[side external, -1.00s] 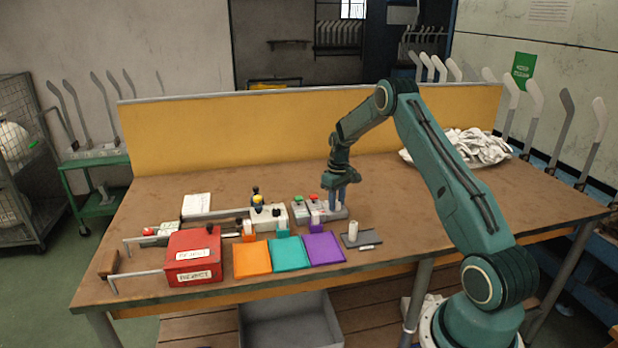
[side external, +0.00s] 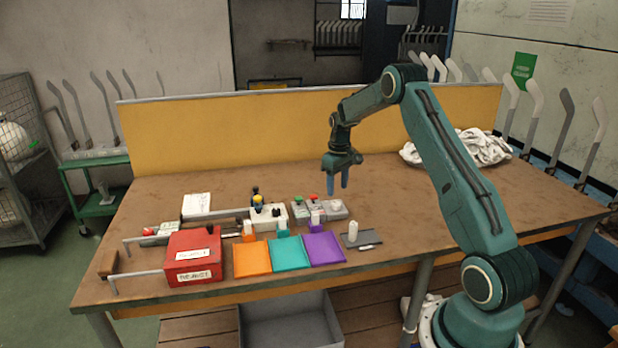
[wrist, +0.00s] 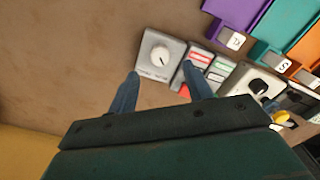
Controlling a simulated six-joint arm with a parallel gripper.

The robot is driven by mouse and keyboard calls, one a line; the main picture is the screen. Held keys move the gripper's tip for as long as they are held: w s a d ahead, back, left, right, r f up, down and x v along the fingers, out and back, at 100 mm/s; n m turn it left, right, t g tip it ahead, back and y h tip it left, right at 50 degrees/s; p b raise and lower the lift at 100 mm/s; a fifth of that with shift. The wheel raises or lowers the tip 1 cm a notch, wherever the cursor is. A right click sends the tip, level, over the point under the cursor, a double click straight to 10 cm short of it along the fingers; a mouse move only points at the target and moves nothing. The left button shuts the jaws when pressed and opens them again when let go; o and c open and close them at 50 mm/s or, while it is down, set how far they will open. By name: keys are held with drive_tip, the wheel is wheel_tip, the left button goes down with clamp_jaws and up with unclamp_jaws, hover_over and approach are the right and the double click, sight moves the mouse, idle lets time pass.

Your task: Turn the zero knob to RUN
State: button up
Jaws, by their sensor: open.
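The zero knob (wrist: 160,56) is a round pale dial on a small grey box (wrist: 148,40) in the wrist view. A short dark mark on the dial points to the lower right. The small lettering along the box's lower edge is too small to read. In the side view the grey box (side external: 337,210) sits at the right end of the row of control boxes. My gripper (side external: 338,184) is open and empty, above the box and not touching it. In the wrist view its two fingers (wrist: 160,73) appear on either side below the knob.
A box with green and red buttons (side external: 305,209) adjoins the knob box. A white box with a yellow-topped knob (side external: 267,215) is further left. Orange (side external: 252,260), teal (side external: 290,255) and purple (side external: 325,249) trays lie in front, beside a red reject box (side external: 193,258).

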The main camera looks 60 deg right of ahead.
sight(336, 204)
wheel_tip(336, 204, up, 8)
idle(0.4)
drive_tip(key=s+a+r+n+t, duration=0.1)
drive_tip(key=s+a+r, duration=0.3)
drive_tip(key=a+r, duration=0.55)
drive_tip(key=s+a+r+t, duration=0.1)
drive_tip(key=s+a+r, duration=0.2)
drive_tip(key=a+r, duration=0.65)
drive_tip(key=s+a+f+t, duration=0.1)
drive_tip(key=s+a+f, duration=0.1)
drive_tip(key=s+a, duration=0.6)
drive_tip(key=s+a+f+n+t, duration=0.1)
drive_tip(key=s+a+f+t, duration=0.1)
drive_tip(key=s+a, duration=0.6)
drive_tip(key=s, duration=0.3)
drive_tip(key=shift+s+a+f+t, duration=0.25)
drive_tip(key=shift+s+f+t, duration=0.05)
